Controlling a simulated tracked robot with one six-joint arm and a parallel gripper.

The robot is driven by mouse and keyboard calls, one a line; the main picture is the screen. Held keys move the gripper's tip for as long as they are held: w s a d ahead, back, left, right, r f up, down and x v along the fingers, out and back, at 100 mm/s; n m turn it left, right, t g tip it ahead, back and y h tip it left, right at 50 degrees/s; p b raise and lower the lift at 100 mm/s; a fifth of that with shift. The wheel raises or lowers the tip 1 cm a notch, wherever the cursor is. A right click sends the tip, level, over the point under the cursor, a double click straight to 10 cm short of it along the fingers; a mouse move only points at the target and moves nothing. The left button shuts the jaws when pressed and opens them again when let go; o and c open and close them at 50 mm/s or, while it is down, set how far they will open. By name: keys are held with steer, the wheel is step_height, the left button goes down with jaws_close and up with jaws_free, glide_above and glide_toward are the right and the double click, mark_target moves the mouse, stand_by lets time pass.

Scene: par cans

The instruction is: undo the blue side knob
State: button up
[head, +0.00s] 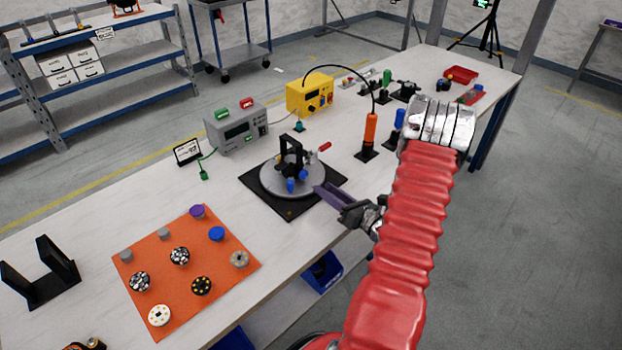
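A black bracket-like fixture (291,152) stands upright on a round grey turntable (270,187), which sits on a black square mat (289,210). A blue knob (291,186) shows low on the fixture's near side. Another blue part (304,174) is just right of it. A red-tipped handle (324,147) sticks out at the fixture's upper right. My gripper (322,192) is at the turntable's right edge, its dark purple fingers pointing left toward the blue parts. It looks apart from them, but the fingers overlap in this view, so their opening is unclear.
An orange mat (143,259) with several round parts lies at left, near a black U-shaped stand (44,280). Grey (232,142) and yellow (305,99) instrument boxes stand behind the turntable. An orange cylinder tool (370,128) stands upright to its right, with a black cable.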

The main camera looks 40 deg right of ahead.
mark_target(306, 175)
steer(key=w, duration=0.8)
steer(key=shift+a, duration=0.15)
steer(key=c, duration=0.7)
steer(key=shift+d, duration=0.2)
steer(key=shift+c, duration=0.3)
steer(key=shift+a, duration=0.1)
steer(key=shift+c, duration=0.2)
